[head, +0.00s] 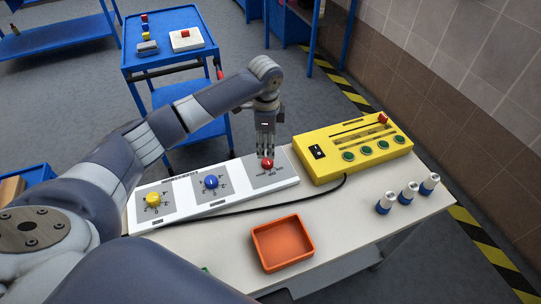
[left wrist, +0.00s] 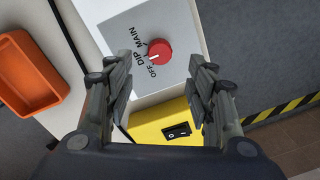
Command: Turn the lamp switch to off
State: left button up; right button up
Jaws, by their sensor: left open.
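The white panel (head: 222,199) on the table carries a yellow knob (head: 153,199), a blue knob (head: 211,181) and a red knob (head: 267,164). In the left wrist view the red knob (left wrist: 159,49) is beside the words OFF, DIP and MAIN. Its white mark appears to point towards DIP. My left gripper (head: 266,152) is open and points down just above the red knob. In the left wrist view the knob lies between and beyond the fingertips (left wrist: 162,66), apart from both. My right gripper is not in view.
A yellow box (head: 350,150) with green buttons and a black rocker switch stands close to the right of the panel. An orange tray (head: 283,243) is in front. Several blue-and-white cylinders (head: 408,192) stand at the right. A black cable runs along the panel's front.

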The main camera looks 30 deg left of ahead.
aim_at(267, 161)
pick_arm(q)
notch_tip(267, 161, down, 5)
jog(key=shift+f, duration=0.15)
notch_tip(267, 161, down, 2)
jog(key=shift+w+f, duration=0.15)
jog(key=shift+f, duration=0.1)
jog(key=shift+a+f, duration=0.1)
jog(key=shift+f, duration=0.05)
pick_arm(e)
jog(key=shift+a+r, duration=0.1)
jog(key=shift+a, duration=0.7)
pick_arm(q)
jog(key=shift+c, duration=0.3)
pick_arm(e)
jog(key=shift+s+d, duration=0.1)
pick_arm(q)
jog(key=c, duration=0.9)
jog(key=shift+c, duration=0.6)
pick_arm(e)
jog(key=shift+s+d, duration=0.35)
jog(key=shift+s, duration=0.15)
